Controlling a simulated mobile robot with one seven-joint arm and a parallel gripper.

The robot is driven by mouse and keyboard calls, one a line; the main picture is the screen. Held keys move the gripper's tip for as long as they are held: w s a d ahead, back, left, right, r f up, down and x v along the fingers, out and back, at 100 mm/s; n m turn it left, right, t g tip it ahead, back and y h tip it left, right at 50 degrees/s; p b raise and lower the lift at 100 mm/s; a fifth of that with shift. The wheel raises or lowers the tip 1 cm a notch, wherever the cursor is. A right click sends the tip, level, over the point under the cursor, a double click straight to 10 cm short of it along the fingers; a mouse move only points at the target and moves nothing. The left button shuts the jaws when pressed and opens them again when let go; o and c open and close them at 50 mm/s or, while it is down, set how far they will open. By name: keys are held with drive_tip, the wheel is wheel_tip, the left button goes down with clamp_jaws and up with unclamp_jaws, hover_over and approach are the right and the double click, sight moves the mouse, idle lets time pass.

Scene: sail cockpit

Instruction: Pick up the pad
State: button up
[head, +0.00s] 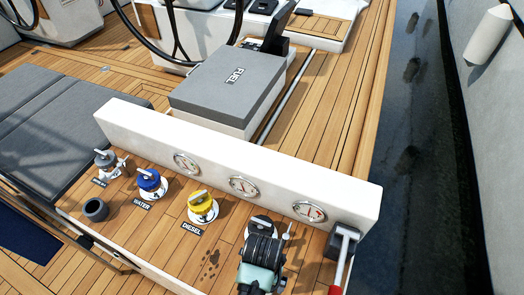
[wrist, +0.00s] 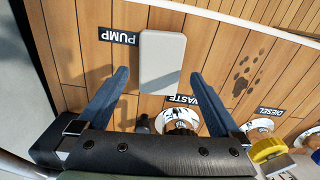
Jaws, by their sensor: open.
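The pad, a pale grey rounded rectangle (wrist: 162,62), lies on the wooden deck in the wrist view, beside the PUMP label (wrist: 119,37) and close to the WASTE label (wrist: 182,99). My gripper (wrist: 160,76) is open and empty, with one dark finger to each side of the pad's lower half in the picture. No contact shows, and I cannot tell how high the fingertips are above the deck. In the head view my arm and gripper (head: 261,272) stand over the front right of the deck panel and hide the pad.
The white waste fitting (wrist: 181,121) stands near my gripper. A yellow diesel cap (head: 202,202) and blue water cap (head: 149,180) stand to the left. A white gauge wall (head: 130,121) runs behind. A red-handled lever (head: 341,265) is at the right. Paw marks (wrist: 245,76) stain the bare deck.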

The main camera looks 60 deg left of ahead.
wheel_tip(320, 180, down, 4)
drive_tip(key=shift+f, duration=0.1)
drive_tip(key=c, duration=1.2)
drive_tip(key=shift+c, duration=0.2)
wheel_tip(320, 180, up, 18)
drive_tip(key=p, duration=0.2)
drive_tip(key=shift+p, duration=0.4)
drive_tip(key=o, duration=0.6)
drive_tip(key=c, duration=0.4)
drive_tip(key=shift+c, duration=0.2)
